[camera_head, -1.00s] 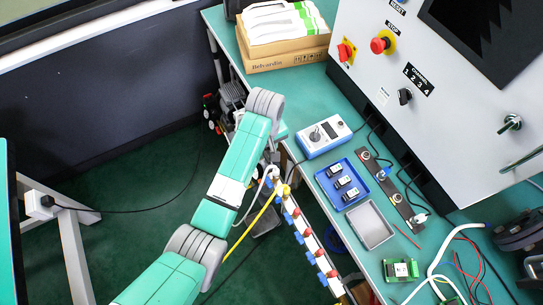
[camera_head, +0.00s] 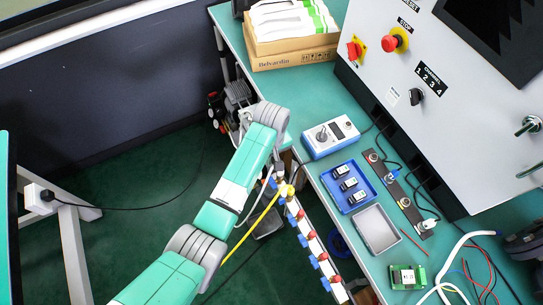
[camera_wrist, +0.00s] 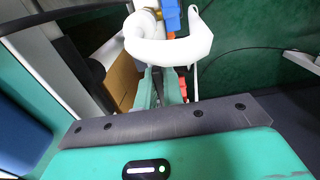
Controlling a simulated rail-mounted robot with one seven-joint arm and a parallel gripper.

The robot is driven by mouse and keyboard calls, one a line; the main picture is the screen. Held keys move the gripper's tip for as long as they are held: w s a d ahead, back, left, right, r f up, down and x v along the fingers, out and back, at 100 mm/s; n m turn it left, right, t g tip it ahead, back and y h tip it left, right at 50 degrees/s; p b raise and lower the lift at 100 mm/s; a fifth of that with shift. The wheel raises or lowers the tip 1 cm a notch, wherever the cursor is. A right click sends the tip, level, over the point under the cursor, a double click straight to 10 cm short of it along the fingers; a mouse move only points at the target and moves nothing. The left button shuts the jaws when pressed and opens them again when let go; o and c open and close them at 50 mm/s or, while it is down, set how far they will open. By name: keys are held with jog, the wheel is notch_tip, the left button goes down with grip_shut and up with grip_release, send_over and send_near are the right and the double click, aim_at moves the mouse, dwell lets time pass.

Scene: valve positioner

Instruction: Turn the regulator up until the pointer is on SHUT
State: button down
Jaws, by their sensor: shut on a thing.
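My gripper (camera_wrist: 164,88) shows in the wrist view as two short teal fingers beyond its teal body. It is shut on what seems to be the regulator, mostly hidden between and beyond the fingers. A white curved piece (camera_wrist: 172,52) arches just past the fingertips and covers part of that spot. The pointer, the scale and the word SHUT cannot be made out. In the head view my forearm hides the gripper beside the bench's front edge, near a yellow fitting (camera_head: 284,190).
A white rail with red and blue valves (camera_head: 318,251) runs along the bench front. The teal bench (camera_head: 300,88) carries a blue-white meter box (camera_head: 331,137), a blue tray (camera_head: 349,205), a grey tray (camera_head: 375,230) and a carton (camera_head: 294,58). A grey control cabinet (camera_head: 450,120) stands behind.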

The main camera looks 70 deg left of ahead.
jog(key=shift+r, duration=0.1)
jog(key=m+p, duration=0.2)
jog(key=shift+r+p, duration=0.15)
jog(key=shift+p, duration=0.15)
jog(key=m+p, duration=0.2)
jog(key=shift+s+m, duration=0.1)
jog(key=shift+m, duration=0.2)
jog(key=m+p, duration=0.2)
jog(key=m, duration=0.1)
jog(key=shift+s+m, duration=0.1)
jog(key=shift+m, duration=0.2)
jog(key=shift+a+f+m+p, duration=0.1)
jog(key=shift+m+p, duration=0.25)
jog(key=shift+m, duration=0.45)
jog(key=shift+a+f+m+p, duration=0.1)
jog(key=shift+m+p, duration=0.25)
jog(key=shift+m, duration=0.75)
